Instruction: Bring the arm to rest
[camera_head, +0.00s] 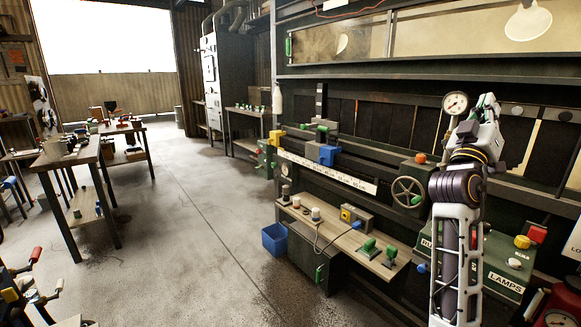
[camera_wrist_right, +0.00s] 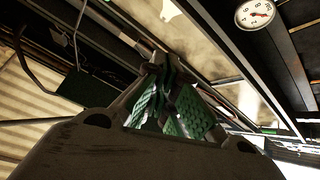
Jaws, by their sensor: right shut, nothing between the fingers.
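My right arm rises at the right of the head view, in front of the machine bench. Its gripper (camera_head: 487,101) points upward beside the round pressure gauge (camera_head: 455,103). In the right wrist view the green-padded fingers of the gripper (camera_wrist_right: 168,70) come together at their tips, with nothing held between them. The gauge also shows in the wrist view (camera_wrist_right: 255,13), at the top right and apart from the fingers. My left gripper is not in view.
A handwheel (camera_head: 408,192) and a green LAMPS box (camera_head: 500,262) lie close around my right arm. A wooden shelf (camera_head: 335,237) carries small knobs and valves. A blue bin (camera_head: 274,239) stands on the floor. The concrete floor (camera_head: 190,220) in the middle is clear.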

